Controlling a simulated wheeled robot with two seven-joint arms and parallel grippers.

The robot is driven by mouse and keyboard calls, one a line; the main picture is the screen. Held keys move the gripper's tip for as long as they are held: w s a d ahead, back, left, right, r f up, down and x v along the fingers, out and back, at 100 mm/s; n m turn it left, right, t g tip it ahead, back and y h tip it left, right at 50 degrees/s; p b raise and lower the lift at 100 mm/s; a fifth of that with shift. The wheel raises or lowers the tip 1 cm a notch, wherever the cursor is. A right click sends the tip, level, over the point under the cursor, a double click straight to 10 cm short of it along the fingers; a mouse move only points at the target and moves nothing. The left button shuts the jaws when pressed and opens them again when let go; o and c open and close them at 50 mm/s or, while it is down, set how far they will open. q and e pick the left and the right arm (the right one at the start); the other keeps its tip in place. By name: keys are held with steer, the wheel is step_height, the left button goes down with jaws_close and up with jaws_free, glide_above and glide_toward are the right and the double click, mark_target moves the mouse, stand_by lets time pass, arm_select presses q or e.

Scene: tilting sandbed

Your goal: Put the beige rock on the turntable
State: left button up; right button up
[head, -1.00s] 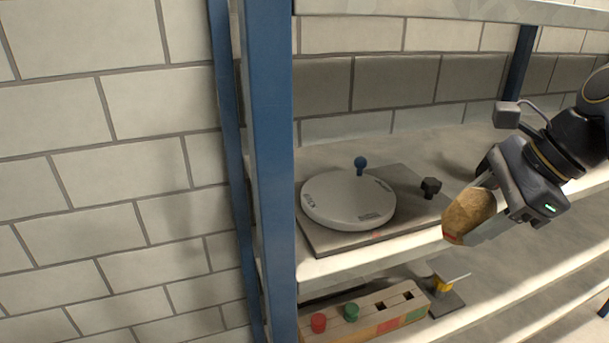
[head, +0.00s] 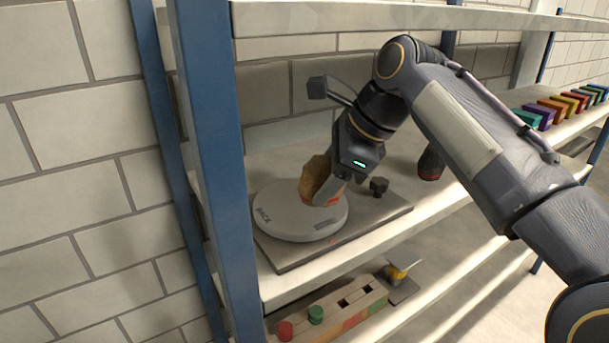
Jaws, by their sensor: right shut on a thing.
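The beige rock (head: 315,178) is a brown-tan lump between the fingers of my right gripper (head: 322,188), which is shut on it. The rock is over the turntable (head: 275,222), a round light-grey disc on a grey base plate, with the word "BACK" on its rim side. The rock's lower end appears at or just above the disc's far right part; I cannot tell if it touches. The blue knob seen before is hidden behind the rock and gripper. My left gripper is not in view.
A black knob (head: 379,186) stands on the base plate right of the disc. A blue post (head: 215,180) rises at the left. A dark bottle-like object (head: 430,164) stands behind my arm. Coloured blocks (head: 562,106) line the shelf at right. A wooden peg block (head: 335,312) sits below.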

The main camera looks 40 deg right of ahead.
mark_target(308, 171)
steer(key=w, duration=0.1)
steer(key=w+a, duration=0.1)
steer(key=w, duration=0.1)
steer(key=shift+a+r+p, duration=0.15)
steer(key=shift+a+p, duration=0.05)
steer(key=shift+p, duration=0.15)
steer(key=shift+x, duration=0.9)
steer(key=shift+s+d, duration=0.1)
steer(key=shift+s, duration=0.1)
steer(key=shift+w, duration=0.1)
steer(key=shift+f, duration=0.3)
steer(key=o, duration=1.3)
